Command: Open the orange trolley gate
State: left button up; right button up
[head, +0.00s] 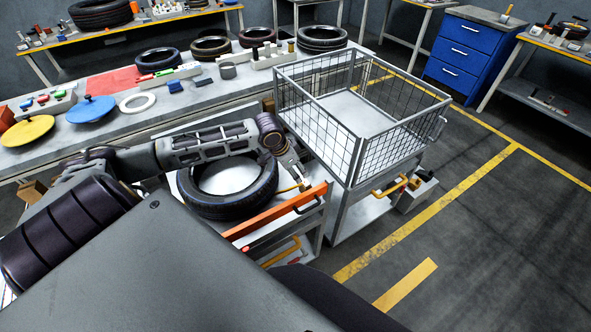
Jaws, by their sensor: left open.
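The orange trolley gate (272,214) is a long bar along the near right side of a low trolley, with a dark handle (309,203) near its right end. A black tyre (228,208) lies flat on the trolley behind the bar. My left arm reaches over the tyre from the left. My left gripper (302,182) is open, pointing down beside the right end of the gate. I cannot tell whether its fingertips touch anything. My right gripper is not in view.
A wire-mesh cart (347,180) stands close to the right of the trolley. A long workbench (205,92) behind carries tyres and coloured parts. A blue drawer cabinet (466,57) stands at the back right. The floor (480,240) at right is clear.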

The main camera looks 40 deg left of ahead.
aim_at(231, 235)
jog(key=u, duration=1.55)
